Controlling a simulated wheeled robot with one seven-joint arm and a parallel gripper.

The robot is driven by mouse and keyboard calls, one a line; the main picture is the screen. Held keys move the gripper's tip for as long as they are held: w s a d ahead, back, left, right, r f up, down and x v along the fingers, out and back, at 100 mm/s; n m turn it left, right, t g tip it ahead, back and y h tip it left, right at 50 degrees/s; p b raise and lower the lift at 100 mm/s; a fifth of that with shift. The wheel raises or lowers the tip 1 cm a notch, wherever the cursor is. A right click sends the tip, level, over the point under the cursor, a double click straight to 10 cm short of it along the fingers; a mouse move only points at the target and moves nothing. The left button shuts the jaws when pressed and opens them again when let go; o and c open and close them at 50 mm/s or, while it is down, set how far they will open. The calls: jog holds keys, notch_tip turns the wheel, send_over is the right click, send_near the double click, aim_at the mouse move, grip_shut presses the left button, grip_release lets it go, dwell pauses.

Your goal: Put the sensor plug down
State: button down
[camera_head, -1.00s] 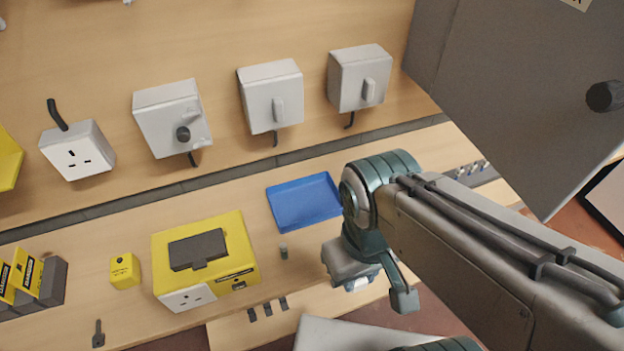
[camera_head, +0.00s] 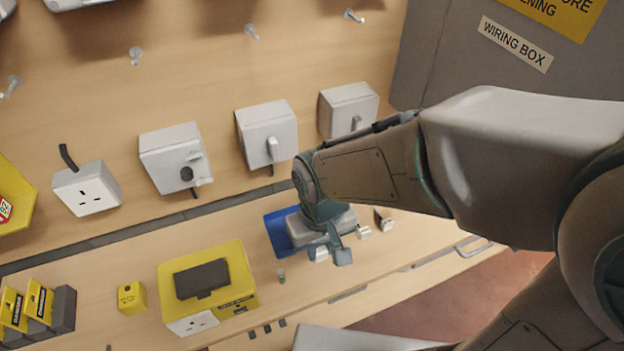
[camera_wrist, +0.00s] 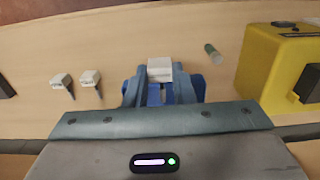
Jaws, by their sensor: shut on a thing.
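My gripper (camera_head: 330,252) is shut on a small white block, taken to be the sensor plug. In the wrist view the sensor plug (camera_wrist: 160,70) sits between the two fingers (camera_wrist: 161,88). The blue tray (camera_head: 279,236) on the bench is mostly hidden behind my gripper in the head view. In the wrist view, blue parts of the tray (camera_wrist: 197,90) show beside and below the fingers. The gap between plug and tray cannot be judged.
Two small white plugs (camera_wrist: 60,81) (camera_wrist: 90,77) lie apart on the bench. Grey switch boxes (camera_head: 267,135) hang on the wall behind. Bare bench lies in front of the tray.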

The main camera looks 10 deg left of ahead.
jog(key=w+a, duration=0.1)
jog(key=w, duration=0.1)
jog(key=w+a+f+p, duration=0.1)
jog(key=w+a, duration=0.1)
jog(key=w, duration=0.1)
jog(key=w+a+f+p, duration=0.1)
jog(key=w, duration=0.1)
jog(key=shift+w+a+f, duration=0.15)
jog(key=shift+w+a, duration=0.1)
jog(key=shift+a, duration=0.05)
notch_tip(320, 180, down, 4)
jog(key=shift+f+p, duration=0.1)
jog(key=shift+p, duration=0.2)
jog(key=shift+w+a+f, duration=0.1)
jog(key=shift+w+f, duration=0.1)
jog(key=shift+f, duration=0.05)
jog(key=c, duration=1.2)
grip_release()
jog(key=shift+c, duration=0.2)
